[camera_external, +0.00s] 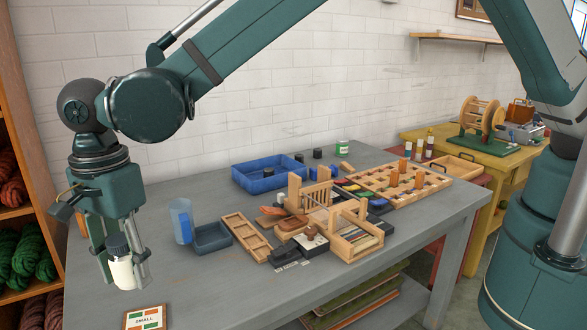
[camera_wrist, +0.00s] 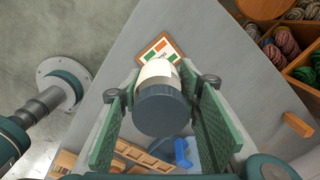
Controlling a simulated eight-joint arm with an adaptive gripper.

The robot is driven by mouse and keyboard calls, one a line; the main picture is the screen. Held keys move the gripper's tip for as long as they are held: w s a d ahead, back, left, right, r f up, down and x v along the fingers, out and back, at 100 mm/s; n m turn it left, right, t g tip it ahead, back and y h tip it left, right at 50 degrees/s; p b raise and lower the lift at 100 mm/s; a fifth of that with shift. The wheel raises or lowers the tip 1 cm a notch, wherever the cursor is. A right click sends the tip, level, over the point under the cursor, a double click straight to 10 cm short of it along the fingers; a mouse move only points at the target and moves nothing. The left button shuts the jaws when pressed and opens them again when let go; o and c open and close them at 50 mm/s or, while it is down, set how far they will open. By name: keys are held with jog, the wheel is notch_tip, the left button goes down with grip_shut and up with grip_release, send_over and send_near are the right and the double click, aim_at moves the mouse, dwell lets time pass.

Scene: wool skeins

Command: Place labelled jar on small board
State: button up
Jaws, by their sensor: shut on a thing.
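The labelled jar (camera_external: 122,272) is white with a dark cap and hangs nearly upright in my gripper (camera_external: 124,264), above the table's near left part. In the wrist view the jar's dark cap (camera_wrist: 163,110) faces the camera, between the two green fingers of my gripper (camera_wrist: 160,108). The fingers are shut on the jar; its label text cannot be read. The small board (camera_external: 145,318) lies at the bottom of the external view, just right of and below the jar. The small board (camera_wrist: 149,50) has a wooden rim and green and orange patches; the jar partly hides it in the wrist view.
A clear blue cup (camera_external: 181,221) and a dark blue tray (camera_external: 212,238) stand right of my gripper. Wooden trays, a blue bin (camera_external: 268,174) and a pegged board (camera_external: 400,183) fill the table's middle and back. The grey table (camera_external: 210,300) is bare right of the small board.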

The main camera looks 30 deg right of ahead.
send_over(145, 320)
jog(key=shift+f, duration=3.1)
jog(key=shift+f, duration=0.1)
jog(key=shift+f, duration=1.75)
jog(key=shift+f+b, duration=0.15)
jog(key=shift+b, duration=0.2)
jog(key=o, duration=1)
notch_tip(145, 320, up, 12)
jog(key=shift+r+p, duration=0.15)
jog(key=shift+p, duration=0.25)
